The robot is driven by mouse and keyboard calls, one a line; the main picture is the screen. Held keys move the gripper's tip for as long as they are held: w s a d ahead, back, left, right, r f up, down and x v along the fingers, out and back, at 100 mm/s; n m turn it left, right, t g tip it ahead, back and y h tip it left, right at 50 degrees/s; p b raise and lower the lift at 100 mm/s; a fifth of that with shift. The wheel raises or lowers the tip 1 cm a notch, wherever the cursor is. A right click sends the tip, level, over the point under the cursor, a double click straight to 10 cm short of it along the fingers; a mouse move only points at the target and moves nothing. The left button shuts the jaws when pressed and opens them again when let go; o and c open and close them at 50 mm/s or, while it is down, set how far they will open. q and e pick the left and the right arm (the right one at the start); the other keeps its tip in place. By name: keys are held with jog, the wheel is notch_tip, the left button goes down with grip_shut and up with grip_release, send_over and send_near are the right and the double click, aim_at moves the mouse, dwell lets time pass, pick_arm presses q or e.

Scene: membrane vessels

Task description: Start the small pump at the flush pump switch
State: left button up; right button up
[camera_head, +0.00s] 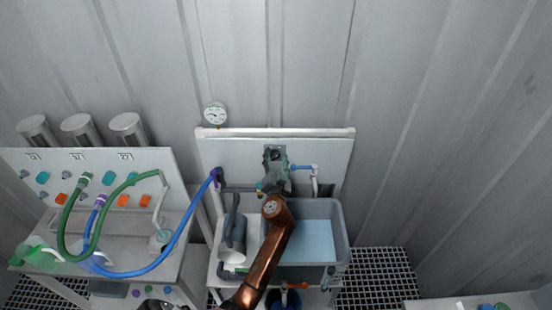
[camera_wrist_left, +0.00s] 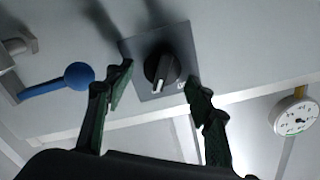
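The flush pump switch is a black rotary knob (camera_wrist_left: 160,70) with a pale pointer mark, on a square grey plate (camera_wrist_left: 182,42) fixed to a light panel. My left gripper (camera_wrist_left: 158,80) is open, its dark green fingers apart on either side of the knob in the left wrist view. No contact with the knob is visible there. In the head view my left gripper (camera_head: 272,172) is at the upright back panel (camera_head: 230,152), above the basin. It largely covers the switch, so the gap is hard to judge. My right gripper is not in view.
A gauge (camera_head: 215,115) is upper left. A water basin (camera_head: 340,235) is below. A hose bench (camera_head: 110,225) stands left.

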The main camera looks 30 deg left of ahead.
pick_arm(q)
jog(key=shift+s+f, duration=0.1)
jog(key=v, duration=0.7)
jog(key=shift+s, duration=0.2)
dwell(0.4)
